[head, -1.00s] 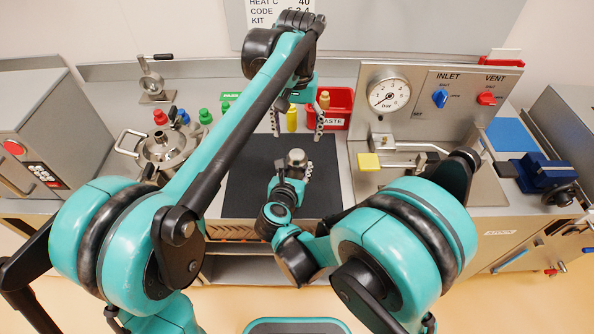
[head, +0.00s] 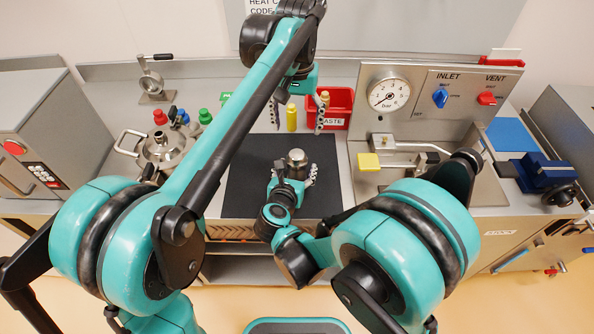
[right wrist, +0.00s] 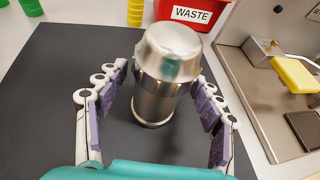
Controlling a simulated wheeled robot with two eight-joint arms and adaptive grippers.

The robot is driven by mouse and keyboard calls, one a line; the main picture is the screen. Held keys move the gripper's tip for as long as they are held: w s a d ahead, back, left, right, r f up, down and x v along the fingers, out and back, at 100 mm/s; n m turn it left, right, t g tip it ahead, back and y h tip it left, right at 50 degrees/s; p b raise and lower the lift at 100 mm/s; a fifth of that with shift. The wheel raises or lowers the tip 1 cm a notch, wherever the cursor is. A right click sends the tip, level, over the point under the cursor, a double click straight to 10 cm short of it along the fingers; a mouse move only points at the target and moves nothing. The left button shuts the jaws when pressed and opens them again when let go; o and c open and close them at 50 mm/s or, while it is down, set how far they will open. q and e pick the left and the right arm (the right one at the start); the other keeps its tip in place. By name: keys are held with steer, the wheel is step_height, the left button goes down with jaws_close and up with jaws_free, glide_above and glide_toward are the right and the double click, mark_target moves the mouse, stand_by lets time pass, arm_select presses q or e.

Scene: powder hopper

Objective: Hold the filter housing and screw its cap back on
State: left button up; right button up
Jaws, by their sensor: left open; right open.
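The filter housing (head: 296,168) is a silver metal cylinder standing upright on the black mat. Its domed cap (right wrist: 172,45) sits on top of it; I cannot tell whether the threads are engaged. My right gripper (right wrist: 160,82) is open, with one finger on each side of the housing; gaps show between the fingers and the metal. In the head view the right gripper (head: 292,178) is low, at the near side of the housing. My left gripper (head: 297,120) is open and empty above and behind the cap, fingers pointing down.
The black mat (head: 245,185) is otherwise clear. A red waste bin (head: 342,118) and a yellow bottle (head: 291,118) stand behind it. A steel pot (head: 165,145) stands left. A gauge panel (head: 420,95) with a yellow-handled lever (head: 368,161) stands right.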

steer(key=v, duration=1.1)
steer(key=shift+s, duration=0.4)
